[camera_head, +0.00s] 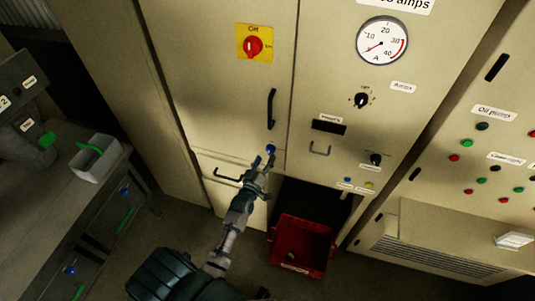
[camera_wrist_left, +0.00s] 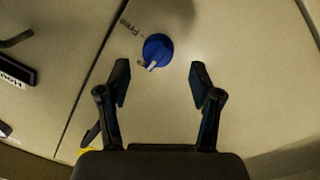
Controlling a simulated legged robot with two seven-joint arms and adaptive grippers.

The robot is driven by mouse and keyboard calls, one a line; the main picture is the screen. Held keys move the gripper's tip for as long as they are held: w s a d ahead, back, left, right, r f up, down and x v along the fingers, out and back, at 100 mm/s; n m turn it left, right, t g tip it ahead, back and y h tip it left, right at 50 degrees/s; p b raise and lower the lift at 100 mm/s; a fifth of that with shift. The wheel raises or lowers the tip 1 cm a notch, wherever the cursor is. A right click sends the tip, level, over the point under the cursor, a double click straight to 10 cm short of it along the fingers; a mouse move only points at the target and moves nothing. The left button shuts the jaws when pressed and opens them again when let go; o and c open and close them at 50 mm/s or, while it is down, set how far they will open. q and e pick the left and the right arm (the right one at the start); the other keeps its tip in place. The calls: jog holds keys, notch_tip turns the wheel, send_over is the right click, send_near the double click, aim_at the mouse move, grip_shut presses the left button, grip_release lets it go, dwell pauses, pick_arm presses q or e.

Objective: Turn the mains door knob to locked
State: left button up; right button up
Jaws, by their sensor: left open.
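A round blue knob (camera_head: 270,149) sits at the lower right corner of the tall beige cabinet door (camera_head: 225,100). My left gripper (camera_head: 260,163) is open and empty just below the knob in the head view. In the wrist view its two fingers (camera_wrist_left: 159,76) are apart, with the knob beyond their tips, not touched. My right gripper does not show.
A black door handle (camera_head: 271,108) is above the knob, and a red switch on a yellow plate (camera_head: 254,44) is higher. Another handle (camera_head: 228,176) is on the lower door. A red crate (camera_head: 303,245) stands below right. A workbench (camera_head: 60,185) is left.

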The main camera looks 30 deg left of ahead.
pick_arm(q)
jog(key=s+d, duration=0.1)
jog(key=s, duration=0.7)
jog(key=shift+d+f, duration=0.15)
